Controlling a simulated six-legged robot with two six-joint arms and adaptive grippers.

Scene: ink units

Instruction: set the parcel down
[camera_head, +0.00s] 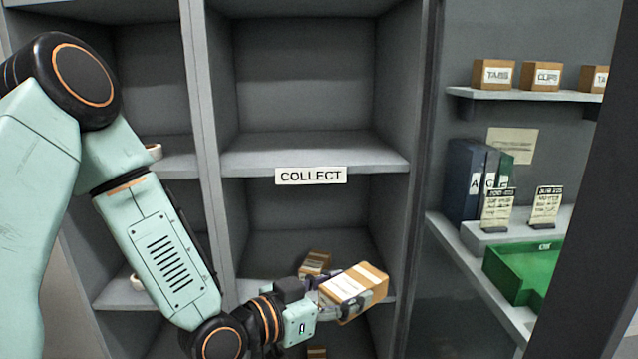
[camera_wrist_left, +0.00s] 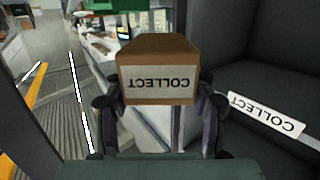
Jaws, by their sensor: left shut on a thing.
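The parcel (camera_head: 352,289) is a brown cardboard box with a white label, held tilted in front of the shelf unit below the COLLECT sign (camera_head: 311,176). In the left wrist view the parcel (camera_wrist_left: 157,70) fills the middle, and its label reads COLLECT, upside down. My left gripper (camera_head: 325,295) is shut on it, with a finger on each side in the left wrist view (camera_wrist_left: 158,112). The parcel shows at the front of the compartment under the sign; whether it touches the shelf board (camera_head: 262,285) I cannot tell. My right gripper is not in view.
Another small brown box (camera_head: 314,263) stands in that compartment, behind and left of the parcel. The compartment above it (camera_head: 300,80) is empty. At right are small boxes (camera_head: 493,74) on a shelf, binders (camera_head: 470,180) and a green tray (camera_head: 525,270).

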